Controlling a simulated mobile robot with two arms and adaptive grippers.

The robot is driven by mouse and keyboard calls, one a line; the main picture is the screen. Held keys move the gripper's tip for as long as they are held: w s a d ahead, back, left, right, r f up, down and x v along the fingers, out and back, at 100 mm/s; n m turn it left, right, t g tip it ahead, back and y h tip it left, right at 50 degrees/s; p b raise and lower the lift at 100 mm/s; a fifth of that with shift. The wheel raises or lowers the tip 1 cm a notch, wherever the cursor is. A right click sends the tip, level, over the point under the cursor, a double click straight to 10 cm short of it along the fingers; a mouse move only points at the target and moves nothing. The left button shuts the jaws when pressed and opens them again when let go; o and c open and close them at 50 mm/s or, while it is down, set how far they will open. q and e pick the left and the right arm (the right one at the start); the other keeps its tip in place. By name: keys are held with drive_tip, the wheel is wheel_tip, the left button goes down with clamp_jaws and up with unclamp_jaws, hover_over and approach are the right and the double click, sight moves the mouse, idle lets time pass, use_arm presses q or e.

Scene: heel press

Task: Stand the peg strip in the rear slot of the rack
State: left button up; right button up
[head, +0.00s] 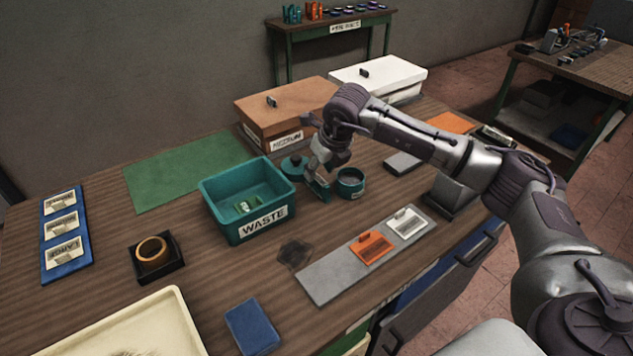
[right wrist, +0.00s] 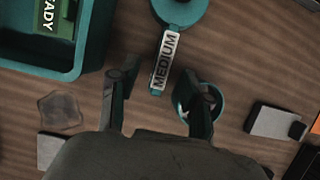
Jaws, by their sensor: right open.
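No peg strip or slotted rack can be made out with certainty; upright teal and orange pegs (head: 313,11) stand on the small table at the back. One finger overlaps the cup (right wrist: 182,100) there; contact cannot be told. A white MEDIUM tag (right wrist: 164,62) lies ahead, between the finger lines. My left gripper is out of view.
A teal WASTE bin (head: 219,222) with a green READY card stands left of the gripper. A brown box (head: 280,105) and a white box (head: 385,72) stand behind. A grey board (head: 325,284) with orange and white cards lies in front. The green mat (head: 180,170) is bare.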

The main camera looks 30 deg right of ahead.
sight(317, 177)
drive_tip(key=shift+w+f+p, duration=0.25)
drive_tip(key=shift+f+p, duration=0.05)
drive_tip(key=shift+f, duration=0.2)
drive_tip(key=p+x, duration=0.1)
drive_tip(key=x, duration=0.2)
drive_tip(key=shift+w+d+f, duration=0.2)
drive_tip(key=shift+f, duration=0.1)
drive_tip(key=shift+w+f, duration=0.15)
drive_tip(key=shift+f, duration=0.25)
drive_tip(key=shift+f, duration=0.25)
drive_tip(key=shift+c, duration=0.3)
clamp_jaws()
